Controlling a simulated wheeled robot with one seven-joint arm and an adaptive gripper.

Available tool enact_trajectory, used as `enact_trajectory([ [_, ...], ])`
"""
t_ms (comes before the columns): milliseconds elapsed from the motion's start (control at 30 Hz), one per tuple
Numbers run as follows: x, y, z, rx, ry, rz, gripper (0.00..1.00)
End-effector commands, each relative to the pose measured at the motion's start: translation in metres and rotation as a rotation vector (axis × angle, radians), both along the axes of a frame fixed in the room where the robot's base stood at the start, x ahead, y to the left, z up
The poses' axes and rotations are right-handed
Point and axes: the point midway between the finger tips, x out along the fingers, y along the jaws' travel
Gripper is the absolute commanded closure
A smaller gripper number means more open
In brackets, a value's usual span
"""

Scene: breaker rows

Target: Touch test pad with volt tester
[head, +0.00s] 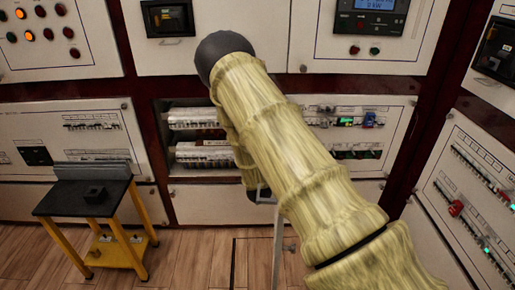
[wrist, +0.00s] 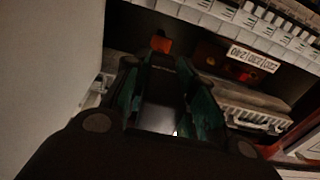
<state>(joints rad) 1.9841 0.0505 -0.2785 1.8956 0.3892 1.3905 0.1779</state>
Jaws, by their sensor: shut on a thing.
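My gripper (wrist: 178,70) shows in the wrist view, its two green-lined fingers on either side of a dark body, which I take to be the volt tester (wrist: 164,92). A small orange piece (wrist: 160,44) shows just past the fingertips; I cannot tell whether it belongs to the tester or to the panel. A white printed label (wrist: 254,59) sits on the dark panel between two breaker rows. I cannot make out the test pad for certain, or any contact with it. In the head view my sleeved arm hides the gripper and tester.
An open cabinet bay holds an upper breaker row (head: 190,117) and a lower one (head: 203,152). A pale wall or door (wrist: 50,70) is close on the left in the wrist view. A black-topped table (head: 68,203) with yellow legs stands at the left. Wooden floor (head: 195,260) is clear beside it.

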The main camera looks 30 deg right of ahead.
Motion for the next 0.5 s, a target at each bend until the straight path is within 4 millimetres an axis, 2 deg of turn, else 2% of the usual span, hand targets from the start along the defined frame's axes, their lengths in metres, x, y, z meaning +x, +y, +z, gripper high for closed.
enact_trajectory([
  [500, -0.034, 0.021, 0.000, 0.002, 0.003, 0.001, 0.98],
])
